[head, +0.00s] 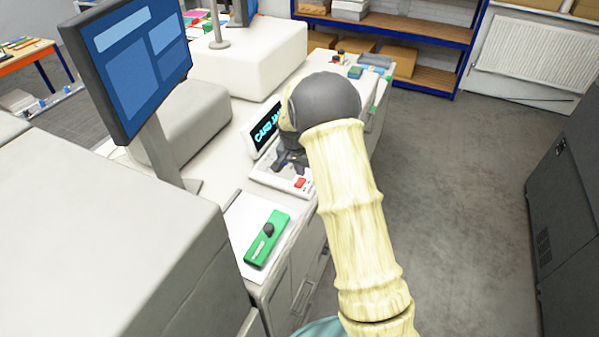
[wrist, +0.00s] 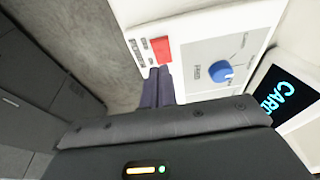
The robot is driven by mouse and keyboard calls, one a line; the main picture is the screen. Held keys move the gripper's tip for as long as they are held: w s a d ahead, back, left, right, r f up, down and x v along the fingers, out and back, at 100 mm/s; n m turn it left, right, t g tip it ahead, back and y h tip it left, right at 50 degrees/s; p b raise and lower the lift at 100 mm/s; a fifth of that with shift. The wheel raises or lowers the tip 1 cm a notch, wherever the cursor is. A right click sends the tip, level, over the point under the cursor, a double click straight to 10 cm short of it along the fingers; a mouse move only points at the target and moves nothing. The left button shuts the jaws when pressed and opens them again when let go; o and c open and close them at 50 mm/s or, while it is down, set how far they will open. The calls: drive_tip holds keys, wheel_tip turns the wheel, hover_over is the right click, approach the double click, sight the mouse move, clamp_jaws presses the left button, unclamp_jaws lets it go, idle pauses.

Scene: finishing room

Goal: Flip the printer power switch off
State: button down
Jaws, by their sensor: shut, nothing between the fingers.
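A white panel (wrist: 185,45) carries a red square switch (wrist: 161,49) and a blue round knob (wrist: 221,72). Small lettering beside the switch is too small to read surely. In the head view the red switch (head: 300,183) is on the panel's front right corner. My gripper (wrist: 158,72) is shut and empty. Its fingertips are just beside the red switch's edge in the wrist view; I cannot tell whether they touch it. In the head view my gripper (head: 290,166) is above the panel, and hides the knob.
A screen reading "CARD JAM" (head: 265,128) stands behind the panel. A green box with a black knob (head: 266,240) lies on the counter nearer me. A large monitor (head: 130,65) stands at left. Open floor (head: 450,200) is to the right, with a dark cabinet (head: 570,200) beyond.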

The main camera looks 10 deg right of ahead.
sight(300, 184)
drive_tip(key=shift+s+a+f+p, duration=0.1)
drive_tip(key=shift+f+p, duration=0.25)
drive_tip(key=shift+f, duration=0.45)
drive_tip(key=shift+s+a+f+p, duration=0.1)
drive_tip(key=shift+f+p, duration=0.2)
drive_tip(key=shift+f, duration=0.45)
drive_tip(key=shift+f+b, duration=0.15)
drive_tip(key=shift+b, duration=0.15)
drive_tip(key=f+b, duration=0.1)
drive_tip(key=b, duration=0.1)
drive_tip(key=shift+s+a+t+b, duration=0.1)
drive_tip(key=shift+t+b, duration=0.2)
drive_tip(key=shift+r+h, duration=0.3)
drive_tip(key=shift+d, duration=0.2)
drive_tip(key=shift+w+d+r, duration=0.25)
drive_tip(key=shift+w+d, duration=0.05)
drive_tip(key=shift+w, duration=0.35)
drive_tip(key=shift+p, duration=0.3)
